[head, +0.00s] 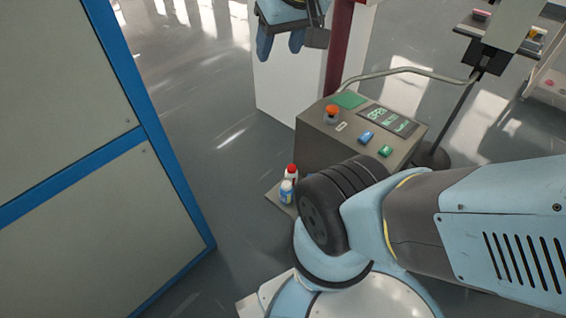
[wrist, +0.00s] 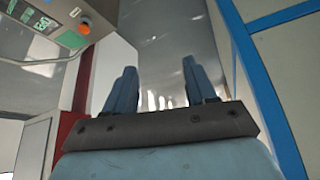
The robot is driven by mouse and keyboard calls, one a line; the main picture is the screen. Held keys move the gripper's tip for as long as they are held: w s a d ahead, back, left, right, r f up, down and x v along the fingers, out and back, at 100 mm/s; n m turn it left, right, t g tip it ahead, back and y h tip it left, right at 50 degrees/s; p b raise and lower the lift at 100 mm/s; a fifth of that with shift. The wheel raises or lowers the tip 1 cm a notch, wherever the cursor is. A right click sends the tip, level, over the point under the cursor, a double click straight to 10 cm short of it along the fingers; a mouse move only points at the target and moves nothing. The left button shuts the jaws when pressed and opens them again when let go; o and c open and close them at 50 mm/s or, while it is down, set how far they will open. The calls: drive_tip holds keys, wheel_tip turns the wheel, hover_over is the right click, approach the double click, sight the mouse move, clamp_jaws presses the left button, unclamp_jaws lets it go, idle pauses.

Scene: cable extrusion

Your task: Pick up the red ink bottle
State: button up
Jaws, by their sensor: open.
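A small bottle with a red top (head: 291,171) stands on a low brown ledge beside the grey control console in the head view. A white and blue bottle (head: 286,191) stands just in front of it and overlaps its lower part. My gripper (head: 281,46) is at the top of the head view, well apart from both bottles, in front of a white block. Its two blue fingers (wrist: 160,65) are spread in the wrist view, with nothing between them. The bottles do not show in the wrist view.
The grey console (head: 320,140), with an orange knob and colored buttons, stands right behind the bottles. A blue-framed panel (head: 150,120) rises on the left. A red post (head: 338,50) stands near my gripper. Open grey floor (head: 225,165) lies between panel and console.

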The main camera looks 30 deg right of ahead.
drive_tip(key=o, duration=0.6)
drive_tip(key=shift+h, duration=0.3)
drive_tip(key=w+f, duration=0.1)
drive_tip(key=w, duration=0.1)
drive_tip(key=w+d+f, duration=0.1)
drive_tip(key=w, duration=0.1)
drive_tip(key=w+d+f, duration=0.1)
drive_tip(key=w, duration=0.2)
drive_tip(key=shift+o, duration=0.2)
drive_tip(key=w+d+f, duration=0.2)
drive_tip(key=w+f, duration=0.2)
drive_tip(key=w, duration=0.2)
drive_tip(key=shift+d+f+g+h, duration=0.15)
drive_tip(key=shift+d+g+h, duration=0.15)
drive_tip(key=n, duration=0.1)
hover_over(292, 167)
drive_tip(key=a, duration=0.1)
wheel_tip(292, 167, down, 33)
drive_tip(key=shift+g+y, duration=0.3)
drive_tip(key=shift+y, duration=0.5)
drive_tip(key=f, duration=0.8)
drive_tip(key=s+f, duration=0.1)
drive_tip(key=f, duration=1.6)
drive_tip(key=shift+s+d+f, duration=0.2)
drive_tip(key=shift+s+f, duration=0.1)
drive_tip(key=shift+d+x, duration=0.15)
drive_tip(key=shift+x, duration=1.15)
drive_tip(key=shift+d+x, duration=0.2)
drive_tip(key=shift+x, duration=1.1)
